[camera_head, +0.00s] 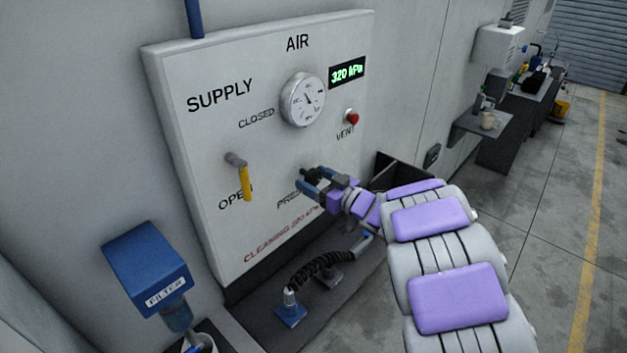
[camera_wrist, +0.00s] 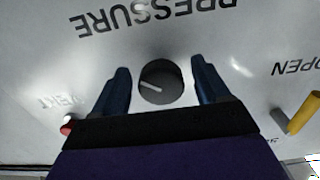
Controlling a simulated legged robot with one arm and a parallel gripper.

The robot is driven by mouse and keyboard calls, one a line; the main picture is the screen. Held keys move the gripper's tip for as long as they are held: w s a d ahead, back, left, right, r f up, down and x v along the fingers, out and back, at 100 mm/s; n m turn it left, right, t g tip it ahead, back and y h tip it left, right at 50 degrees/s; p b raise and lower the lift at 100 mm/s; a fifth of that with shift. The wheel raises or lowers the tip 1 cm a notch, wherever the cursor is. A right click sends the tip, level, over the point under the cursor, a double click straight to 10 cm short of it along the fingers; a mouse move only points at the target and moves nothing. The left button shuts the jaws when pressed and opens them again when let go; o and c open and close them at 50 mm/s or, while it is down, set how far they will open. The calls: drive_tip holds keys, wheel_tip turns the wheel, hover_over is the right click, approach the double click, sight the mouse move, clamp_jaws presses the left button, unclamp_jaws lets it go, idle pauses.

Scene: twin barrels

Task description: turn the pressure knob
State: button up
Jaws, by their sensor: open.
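My gripper (camera_wrist: 160,88) is open, with one blue finger on each side of the knob. A gap shows between the knob and each finger. In the head view my gripper (camera_head: 306,183) is at the lower middle of the panel (camera_head: 215,130) and hides the knob and part of its label. The gauge (camera_head: 303,99) and a green display (camera_head: 347,73) reading 320 kPa are above.
A yellow supply lever (camera_head: 245,183) points down toward OPEN at the left. A red vent button (camera_head: 352,118) is at the upper right. A black coiled hose (camera_head: 318,266) stands below the panel. A blue filter box (camera_head: 146,268) is at the lower left.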

drive_tip(key=shift+w+a, duration=0.2)
drive_tip(key=shift+a, duration=0.1)
drive_tip(key=c, duration=1)
drive_tip(key=n+b, duration=0.1)
drive_tip(key=n, duration=0.2)
drive_tip(key=shift+d+f+n+b, duration=0.1)
drive_tip(key=shift+n+b, duration=0.3)
drive_tip(key=n+b, duration=0.3)
drive_tip(key=n, duration=0.2)
drive_tip(key=shift+n, duration=0.4)
